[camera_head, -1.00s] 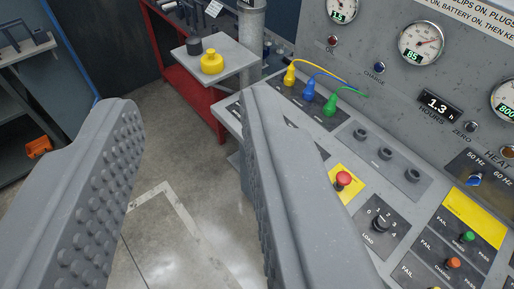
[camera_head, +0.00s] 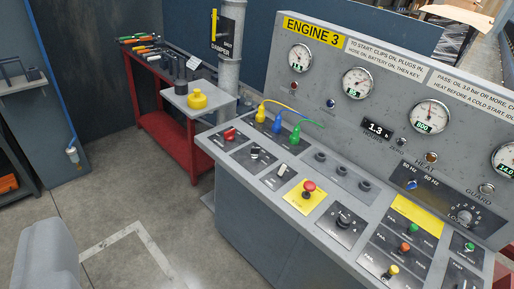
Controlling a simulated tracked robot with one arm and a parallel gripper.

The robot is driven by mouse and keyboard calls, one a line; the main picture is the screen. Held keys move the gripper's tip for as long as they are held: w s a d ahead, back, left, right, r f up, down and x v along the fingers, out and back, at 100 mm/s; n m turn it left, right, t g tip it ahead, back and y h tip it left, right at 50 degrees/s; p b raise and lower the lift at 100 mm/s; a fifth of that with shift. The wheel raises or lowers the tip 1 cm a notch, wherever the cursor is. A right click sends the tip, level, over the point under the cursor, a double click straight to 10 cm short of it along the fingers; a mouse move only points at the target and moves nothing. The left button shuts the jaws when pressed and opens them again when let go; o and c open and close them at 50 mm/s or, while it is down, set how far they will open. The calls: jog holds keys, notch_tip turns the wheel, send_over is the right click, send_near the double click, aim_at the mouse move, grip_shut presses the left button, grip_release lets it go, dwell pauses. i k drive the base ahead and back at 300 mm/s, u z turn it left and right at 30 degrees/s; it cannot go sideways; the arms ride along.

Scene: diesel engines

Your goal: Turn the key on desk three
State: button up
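Desk three is the grey sloped console (camera_head: 345,120) under a yellow "ENGINE 3" sign (camera_head: 313,30). On its left end sit a red switch (camera_head: 230,134), a dark knob (camera_head: 256,153) and a small pale upright piece (camera_head: 282,171) that looks like the key; it is too small to be sure. One finger of my gripper (camera_head: 48,258) shows at the lower left, well apart from the desk and touching nothing. The other finger is out of frame. No other finger lies against the visible one, so my gripper looks open.
A red emergency button (camera_head: 308,188) and load dial (camera_head: 343,220) are near the pale piece. Yellow, blue and green plugs (camera_head: 278,122) stand behind. A post with a damper lever (camera_head: 228,45) and a shelf with a yellow weight (camera_head: 197,98) flank the left end. Floor at left is clear.

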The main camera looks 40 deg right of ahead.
aim_at(255, 152)
jog(key=z, duration=0.05)
jog(key=i, duration=1.25)
jog(key=z, duration=0.9)
jog(key=i, duration=0.8)
jog(key=z, duration=0.45)
